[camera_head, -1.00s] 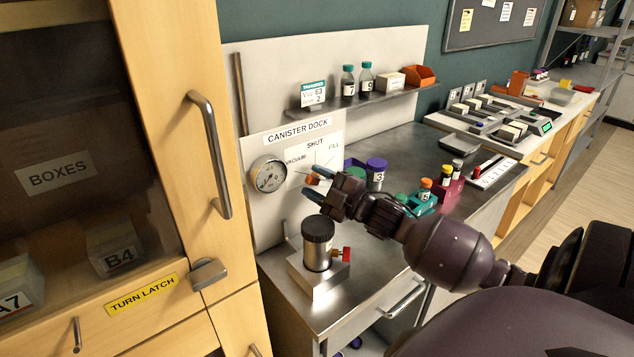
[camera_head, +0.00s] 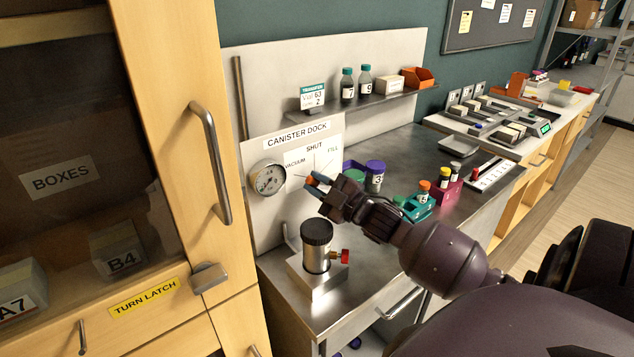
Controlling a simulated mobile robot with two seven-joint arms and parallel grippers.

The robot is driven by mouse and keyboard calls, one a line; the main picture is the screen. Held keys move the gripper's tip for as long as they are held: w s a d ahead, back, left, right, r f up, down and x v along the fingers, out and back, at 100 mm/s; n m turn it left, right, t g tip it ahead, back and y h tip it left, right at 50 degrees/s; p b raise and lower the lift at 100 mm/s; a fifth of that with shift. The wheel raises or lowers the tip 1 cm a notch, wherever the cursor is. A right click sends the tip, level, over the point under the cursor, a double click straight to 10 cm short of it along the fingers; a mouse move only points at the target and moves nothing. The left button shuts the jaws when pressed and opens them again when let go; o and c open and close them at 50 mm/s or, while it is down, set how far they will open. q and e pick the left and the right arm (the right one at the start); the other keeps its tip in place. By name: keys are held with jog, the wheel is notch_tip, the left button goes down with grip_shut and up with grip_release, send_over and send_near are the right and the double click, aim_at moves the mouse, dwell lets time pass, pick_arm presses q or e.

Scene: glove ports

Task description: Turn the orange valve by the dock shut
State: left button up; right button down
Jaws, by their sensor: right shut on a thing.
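The orange valve (camera_head: 311,181) is on the white canister dock panel (camera_head: 262,212), below the words VACUUM, SHUT and FILL. Which word the valve points to cannot be told. The pressure gauge (camera_head: 268,178) is left of the valve. A metal canister (camera_head: 316,255) with a black lid and a small red knob stands on the dock's block below. My left gripper is not in view.
Purple and green lidded jars (camera_head: 374,176) and a teal rack (camera_head: 417,207) stand behind my right wrist. A shelf (camera_head: 362,103) with bottles hangs above. A wooden cabinet (camera_head: 180,120) with a long handle closes off the left.

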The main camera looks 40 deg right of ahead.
jog(key=m, duration=0.1)
jog(key=m+h+p, duration=0.1)
jog(key=m, duration=0.1)
jog(key=r+m+t+p, duration=0.1)
jog(key=shift+d+m+h, duration=0.3)
jog(key=shift+d+h, duration=0.1)
jog(key=m+h+p, duration=0.1)
jog(key=m, duration=0.1)
jog(key=d+m+h+p, duration=0.1)
jog(key=m, duration=0.1)
jog(key=shift+s+r+m+t+p, duration=0.1)
jog(key=shift+r+m+t+p, duration=0.05)
jog(key=shift+m+t+p, duration=0.2)
jog(key=shift+d+m+h, duration=0.1)
jog(key=shift+m+h, duration=0.4)
jog(key=shift+m, duration=0.15)
jog(key=shift+d+m+h+p, duration=0.25)
jog(key=shift+m+h+p, duration=0.4)
jog(key=shift+m, duration=0.55)
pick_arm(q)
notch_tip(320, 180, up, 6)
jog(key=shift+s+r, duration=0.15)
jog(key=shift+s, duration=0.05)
pick_arm(e)
jog(key=shift+d+m+h, duration=0.1)
jog(key=shift+m+h, duration=0.25)
jog(key=shift+m, duration=0.45)
